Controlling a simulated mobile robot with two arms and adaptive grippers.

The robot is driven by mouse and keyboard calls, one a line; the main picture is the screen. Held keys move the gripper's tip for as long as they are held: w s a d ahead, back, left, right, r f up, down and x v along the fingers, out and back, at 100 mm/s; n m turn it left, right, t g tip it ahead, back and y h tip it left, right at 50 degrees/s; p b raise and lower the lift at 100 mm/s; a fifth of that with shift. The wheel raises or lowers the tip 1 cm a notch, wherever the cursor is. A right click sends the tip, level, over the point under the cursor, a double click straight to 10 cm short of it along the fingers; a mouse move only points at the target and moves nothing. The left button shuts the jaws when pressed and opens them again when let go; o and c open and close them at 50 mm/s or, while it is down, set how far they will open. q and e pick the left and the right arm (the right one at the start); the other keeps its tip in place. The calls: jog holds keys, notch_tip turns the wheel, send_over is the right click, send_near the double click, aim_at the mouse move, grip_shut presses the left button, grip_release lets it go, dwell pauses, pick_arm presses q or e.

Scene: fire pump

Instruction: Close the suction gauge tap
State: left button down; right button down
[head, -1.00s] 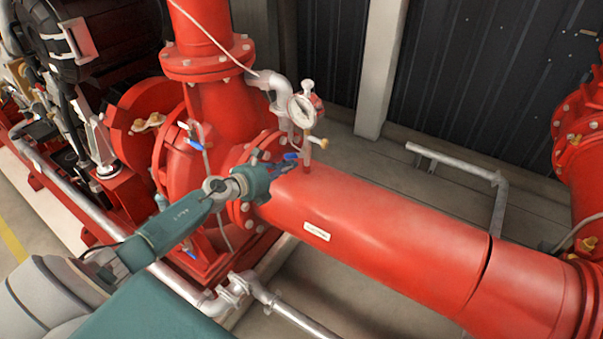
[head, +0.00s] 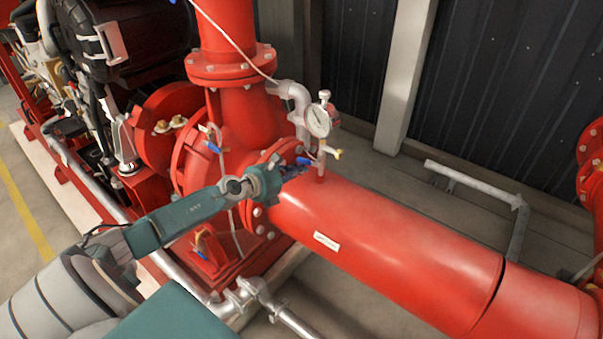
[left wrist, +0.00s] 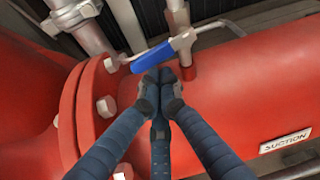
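The suction gauge tap (head: 321,160) stands on the red suction pipe below the round white gauge (head: 318,121). Its blue lever handle (left wrist: 153,58) points left from the tap body in the left wrist view, lying about level with the pipe. My left gripper (head: 292,170) is at the handle, just left of the tap. In the left wrist view the fingertips of my left gripper (left wrist: 160,76) are drawn together right below the blue handle, with nothing seen between them. I cannot tell if they touch the handle. My right gripper is not in view.
The red suction pipe (head: 400,235) runs to the lower right. The flange (left wrist: 92,105) with bolts is close left of my fingers. A grey elbow pipe (head: 292,95) stands behind the gauge. A low grey rail (head: 475,180) is on the floor beyond.

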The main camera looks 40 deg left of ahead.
pick_arm(q)
jog(key=shift+a+r, duration=0.15)
jog(key=shift+r, duration=0.15)
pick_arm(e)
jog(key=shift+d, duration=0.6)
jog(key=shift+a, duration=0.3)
